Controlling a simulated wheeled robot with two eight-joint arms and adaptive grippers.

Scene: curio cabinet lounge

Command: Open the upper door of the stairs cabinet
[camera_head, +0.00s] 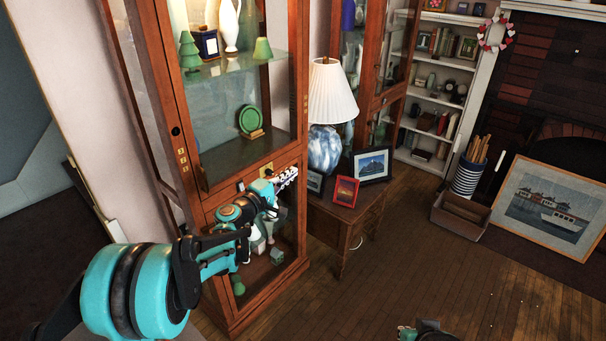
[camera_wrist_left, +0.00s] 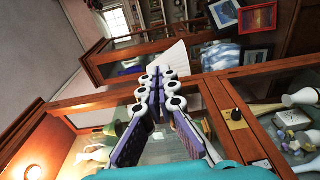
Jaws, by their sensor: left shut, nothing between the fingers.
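The tall wooden cabinet (camera_head: 236,302) with glass panes stands at left in the head view. Its upper glazed door (camera_head: 171,92) looks shut, with a small dark knob (camera_head: 175,131) on the left stile. My left gripper (camera_head: 288,177) is shut and empty in front of the cabinet, around the rail between the upper and lower parts. In the left wrist view the fingers (camera_wrist_left: 155,78) come together over the glass and frame. A dark knob and brass plate (camera_wrist_left: 236,121) sit right of them, apart. Part of my right arm (camera_head: 425,331) shows at the bottom edge; its fingers are not clear.
Right of the cabinet, a small wooden table (camera_head: 340,218) bears a lamp (camera_head: 332,95), a red photo frame (camera_head: 344,191) and other frames. The cabinet shelves hold fragile-looking vases and green ornaments. A framed picture (camera_head: 550,207) leans at the fireplace. The front wooden floor (camera_head: 430,270) is largely clear.

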